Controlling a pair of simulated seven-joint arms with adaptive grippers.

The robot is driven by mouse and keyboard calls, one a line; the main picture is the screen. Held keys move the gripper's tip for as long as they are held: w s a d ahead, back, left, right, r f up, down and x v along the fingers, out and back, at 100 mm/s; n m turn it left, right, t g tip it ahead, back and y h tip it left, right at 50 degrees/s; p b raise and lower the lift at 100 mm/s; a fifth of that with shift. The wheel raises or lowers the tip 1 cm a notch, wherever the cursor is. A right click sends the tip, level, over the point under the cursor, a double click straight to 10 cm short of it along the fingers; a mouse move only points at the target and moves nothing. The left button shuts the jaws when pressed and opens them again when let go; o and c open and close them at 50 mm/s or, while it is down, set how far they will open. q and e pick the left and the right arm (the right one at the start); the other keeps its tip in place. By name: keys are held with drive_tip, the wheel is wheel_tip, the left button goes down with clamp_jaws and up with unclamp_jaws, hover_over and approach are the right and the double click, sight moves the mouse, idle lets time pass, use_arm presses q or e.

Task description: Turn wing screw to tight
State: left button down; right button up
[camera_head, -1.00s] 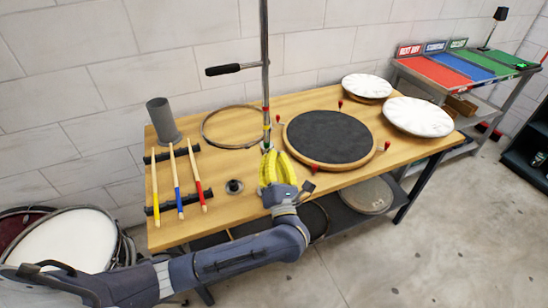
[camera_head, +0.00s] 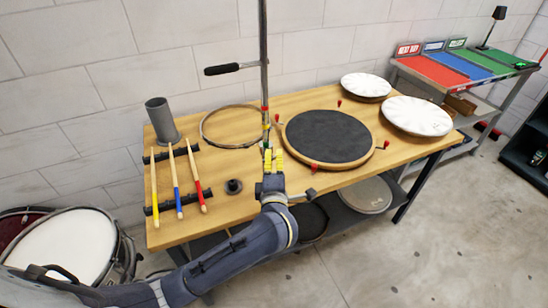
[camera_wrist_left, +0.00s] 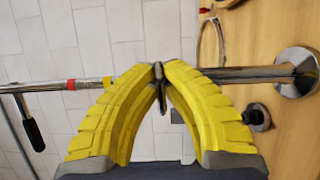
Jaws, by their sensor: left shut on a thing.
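A thin metal wing screw (camera_wrist_left: 161,92) sits on the upright stand rod (camera_head: 265,75), between my yellow fingertips in the left wrist view. My left gripper (camera_head: 269,152) is at the lower part of the rod, at the front of the wooden bench. In the left wrist view the left gripper (camera_wrist_left: 160,72) is shut on the wing screw, with the tips pinching it from both sides. The rod runs sideways there, into a round metal flange (camera_wrist_left: 297,72). In the head view the fingers hide the screw. The right gripper is out of view.
A black handle (camera_head: 222,69) sticks out left from the rod. A dark round drum pad (camera_head: 328,136) lies close to the right, a metal hoop (camera_head: 203,130) behind left. Coloured drumsticks (camera_head: 177,183) lie on a rack at left. A small black knob (camera_head: 234,187) stands near.

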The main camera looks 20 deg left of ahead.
use_arm(q)
drive_tip(key=m+g, duration=0.1)
drive_tip(key=m, duration=0.2)
drive_tip(key=m+g, duration=0.2)
drive_tip(key=m, duration=0.1)
drive_tip(key=shift+f+m, duration=0.15)
drive_tip(key=shift+m, duration=0.25)
drive_tip(key=m+g+y, duration=0.1)
drive_tip(key=m+g, duration=0.1)
drive_tip(key=m, duration=0.1)
drive_tip(key=shift+s+a+f+m+g+y, duration=0.1)
drive_tip(key=shift+m+g+y, duration=0.25)
drive_tip(key=shift+m, duration=0.3)
drive_tip(key=shift+a+m+g+y, duration=0.1)
drive_tip(key=shift+m+g+y, duration=0.15)
drive_tip(key=shift+m+y, duration=0.3)
drive_tip(key=c, duration=1.5)
unclamp_jaws()
